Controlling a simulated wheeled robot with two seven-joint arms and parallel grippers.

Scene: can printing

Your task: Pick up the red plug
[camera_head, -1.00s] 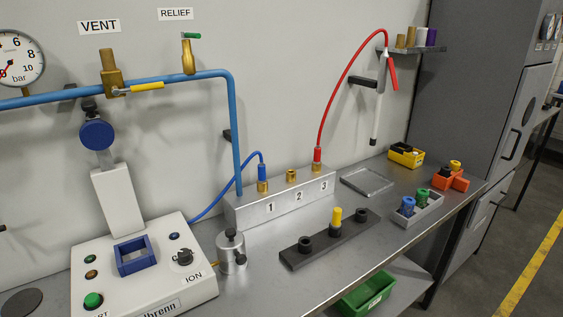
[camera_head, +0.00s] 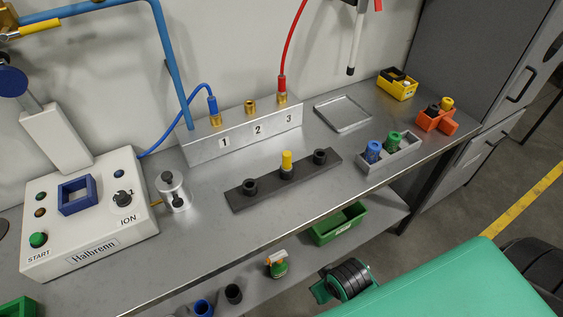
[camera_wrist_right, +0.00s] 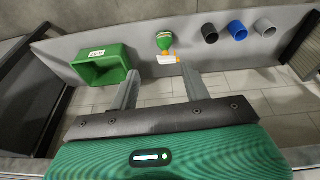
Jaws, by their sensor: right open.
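The red plug (camera_head: 282,83) stands upright on the brass fitting of port 3, at the right end of the metal block (camera_head: 240,134). A red hose rises from its top. The wrist view does not show it. My right gripper (camera_wrist_right: 160,88) is open and empty in the wrist view, its two grey fingers apart, over the lower area in front of the bench. In the head view my green right arm comes in from the lower right, well away from the plug; its fingers cannot be made out there. My left gripper is not in view.
A blue plug (camera_head: 212,104) stands on port 1; port 2 (camera_head: 250,107) has a bare brass fitting. A dark rack (camera_head: 270,189) with a yellow-topped piece lies in front. A green bin (camera_head: 338,222) and several small items are on the shelf below. A grey tray (camera_head: 343,113) lies right.

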